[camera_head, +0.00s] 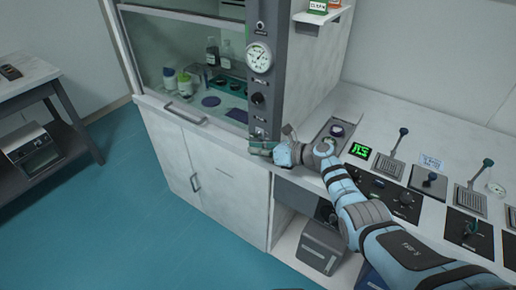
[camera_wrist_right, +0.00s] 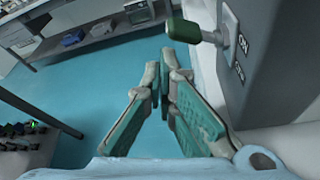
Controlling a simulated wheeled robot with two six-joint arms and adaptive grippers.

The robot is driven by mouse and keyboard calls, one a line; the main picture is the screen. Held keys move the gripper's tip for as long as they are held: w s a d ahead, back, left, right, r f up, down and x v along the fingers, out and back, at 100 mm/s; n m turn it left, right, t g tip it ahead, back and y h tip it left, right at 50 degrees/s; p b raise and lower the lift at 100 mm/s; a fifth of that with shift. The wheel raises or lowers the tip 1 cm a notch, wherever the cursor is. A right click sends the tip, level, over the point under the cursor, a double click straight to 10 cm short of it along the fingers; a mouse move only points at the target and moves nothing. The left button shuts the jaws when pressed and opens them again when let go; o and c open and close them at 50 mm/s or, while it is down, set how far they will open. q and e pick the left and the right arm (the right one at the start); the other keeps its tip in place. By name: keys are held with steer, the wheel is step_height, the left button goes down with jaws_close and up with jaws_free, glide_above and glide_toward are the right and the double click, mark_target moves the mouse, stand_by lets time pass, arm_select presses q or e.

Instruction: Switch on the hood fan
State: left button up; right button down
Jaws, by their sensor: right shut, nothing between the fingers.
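The fume hood (camera_head: 205,60) stands at the centre left, with a grey control column (camera_head: 270,30) on its right. In the right wrist view, a switch lever with a green grip (camera_wrist_right: 190,31) sticks out from a pale plate (camera_wrist_right: 229,45) on the column. The plate reads ON at the upper label (camera_wrist_right: 243,44); the lower label is too small to read surely. My right gripper (camera_head: 258,143) is at the column's lower end; in the wrist view its fingers (camera_wrist_right: 163,72) are shut, empty, and appear just below the green grip. Contact is not clear. My left gripper is not visible.
The column also carries a round gauge (camera_head: 259,57) and a black knob (camera_head: 257,98). Bottles (camera_head: 184,84) stand behind the hood's glass. On the right, a white counter (camera_head: 375,103) holds several levers and a control panel (camera_head: 390,195). The teal floor (camera_head: 110,205) is clear.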

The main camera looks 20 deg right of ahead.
steer(key=shift+s+a+r+p, duration=0.3)
steer(key=shift+a+p, duration=0.1)
steer(key=shift+p, duration=0.3)
